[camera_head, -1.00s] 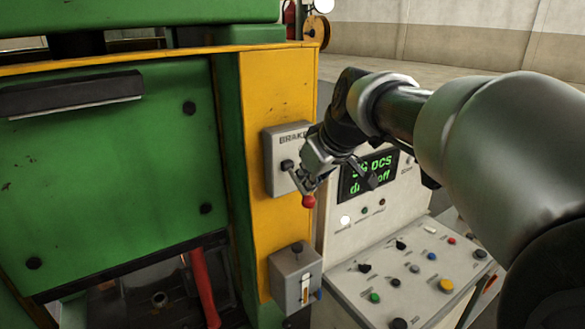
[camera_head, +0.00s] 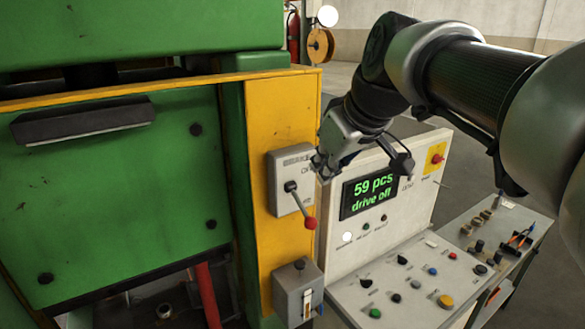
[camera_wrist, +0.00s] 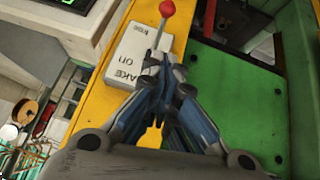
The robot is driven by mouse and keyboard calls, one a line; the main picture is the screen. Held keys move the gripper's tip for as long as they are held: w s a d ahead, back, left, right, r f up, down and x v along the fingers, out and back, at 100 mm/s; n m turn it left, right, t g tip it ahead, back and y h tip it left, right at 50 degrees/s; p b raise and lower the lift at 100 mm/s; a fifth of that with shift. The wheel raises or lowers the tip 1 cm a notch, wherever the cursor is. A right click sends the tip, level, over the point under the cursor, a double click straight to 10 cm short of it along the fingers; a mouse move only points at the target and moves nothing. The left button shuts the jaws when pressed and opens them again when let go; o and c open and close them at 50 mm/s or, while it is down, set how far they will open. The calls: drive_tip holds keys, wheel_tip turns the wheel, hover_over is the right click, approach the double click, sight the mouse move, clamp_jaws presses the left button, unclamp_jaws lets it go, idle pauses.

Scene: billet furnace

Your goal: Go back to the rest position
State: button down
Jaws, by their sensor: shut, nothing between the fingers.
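My gripper (camera_head: 322,172) is shut and empty. In the head view it hangs just right of the grey brake box (camera_head: 278,168), in front of the white control cabinet. The brake lever with its red knob (camera_head: 310,223) points down and to the right, apart from the gripper. In the wrist view the shut fingers (camera_wrist: 165,88) lie in front of the brake box (camera_wrist: 128,62), and the red knob (camera_wrist: 167,9) shows at the top edge. Part of the box's lettering is hidden behind the gripper in the head view.
The green furnace door (camera_head: 120,200) and yellow post (camera_head: 266,115) stand at left. A display (camera_head: 369,193) reads "59 pcs, drive off". The button console (camera_head: 400,290) lies below it. A small grey switch box (camera_head: 297,285) sits under the brake. A tool table (camera_head: 510,240) is at right.

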drive_tip(key=s+d+f+m+h+b, duration=0.1)
drive_tip(key=s+f+b, duration=0.3)
drive_tip(key=s+f, duration=0.4)
drive_tip(key=s+d+f+m+g+b, duration=0.1)
drive_tip(key=s+d+f+m+b, duration=0.2)
drive_tip(key=s+f, duration=0.6)
drive_tip(key=s+d+f+m+g+h+b, duration=0.1)
drive_tip(key=s+f+m+b, duration=0.1)
drive_tip(key=s+f+b, duration=0.3)
drive_tip(key=s+f, duration=0.4)
drive_tip(key=f, duration=0.6)
drive_tip(key=shift+s+d+m+h+b, duration=0.15)
drive_tip(key=shift+d+m+h+b, duration=0.15)
drive_tip(key=shift+d+b, duration=0.1)
